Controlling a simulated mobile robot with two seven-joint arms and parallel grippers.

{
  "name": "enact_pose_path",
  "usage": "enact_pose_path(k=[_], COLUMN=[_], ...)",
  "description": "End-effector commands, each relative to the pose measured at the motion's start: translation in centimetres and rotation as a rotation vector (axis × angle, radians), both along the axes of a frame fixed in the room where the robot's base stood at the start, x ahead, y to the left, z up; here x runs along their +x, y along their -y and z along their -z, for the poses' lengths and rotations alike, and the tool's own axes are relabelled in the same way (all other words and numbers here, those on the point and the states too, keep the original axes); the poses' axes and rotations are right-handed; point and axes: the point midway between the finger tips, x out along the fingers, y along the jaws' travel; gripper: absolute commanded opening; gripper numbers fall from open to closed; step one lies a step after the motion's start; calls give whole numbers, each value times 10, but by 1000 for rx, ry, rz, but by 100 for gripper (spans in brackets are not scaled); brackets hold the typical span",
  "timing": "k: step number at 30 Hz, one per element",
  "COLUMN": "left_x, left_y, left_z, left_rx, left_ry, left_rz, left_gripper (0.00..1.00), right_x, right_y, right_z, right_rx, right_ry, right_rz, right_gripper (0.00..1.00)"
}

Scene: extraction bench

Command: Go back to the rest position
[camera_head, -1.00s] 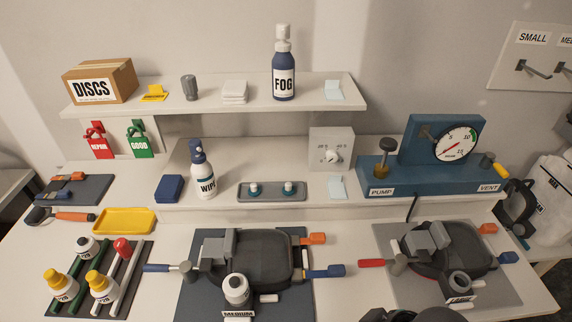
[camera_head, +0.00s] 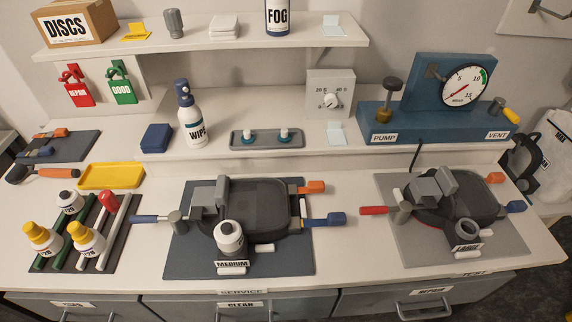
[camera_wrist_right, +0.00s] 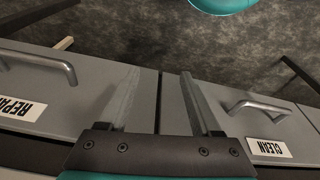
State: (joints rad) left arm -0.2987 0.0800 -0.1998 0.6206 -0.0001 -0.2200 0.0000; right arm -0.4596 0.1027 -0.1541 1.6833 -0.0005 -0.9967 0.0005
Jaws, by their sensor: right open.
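My right gripper (camera_wrist_right: 158,102) shows in the right wrist view. Its two grey fingers stand apart with nothing between them. Behind them are the bench's drawer fronts and the dark floor. Neither gripper shows in the head view now, and my left gripper is in no current frame. On the bench, the medium chamber (camera_head: 262,208) sits on a dark mat and the large chamber (camera_head: 455,200) sits on a grey mat.
Drawers line the bench front: a REPAIR drawer (camera_wrist_right: 30,85) and a CLEAN drawer (camera_wrist_right: 285,115). A bottle rack (camera_head: 118,235) is at left. The pump and vent unit (camera_head: 440,125) is at back right. A teal rounded part is at the wrist view's top edge.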

Motion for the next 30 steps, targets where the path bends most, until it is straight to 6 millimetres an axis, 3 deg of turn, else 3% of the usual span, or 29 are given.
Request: enact_pose_path(k=[1, 3, 9, 15, 21, 30], left_x=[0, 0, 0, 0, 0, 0], left_y=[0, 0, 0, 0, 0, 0], left_z=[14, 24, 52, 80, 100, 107], left_rx=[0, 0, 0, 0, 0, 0], left_ry=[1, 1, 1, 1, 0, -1], left_rz=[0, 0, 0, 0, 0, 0], left_gripper=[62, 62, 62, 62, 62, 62], right_x=[-8, -18, -56, -103, -144, -166], right_y=[1, 2, 8, 16, 24, 28], right_z=[32, 62, 143, 212, 255, 269], right_rx=[-1, -3, -7, -11, -15, -18], right_ry=[-15, -27, -60, -92, -116, -125], right_rz=[-2, -4, -12, -20, -25, -29], right_gripper=[65, 65, 65, 65, 65, 65])
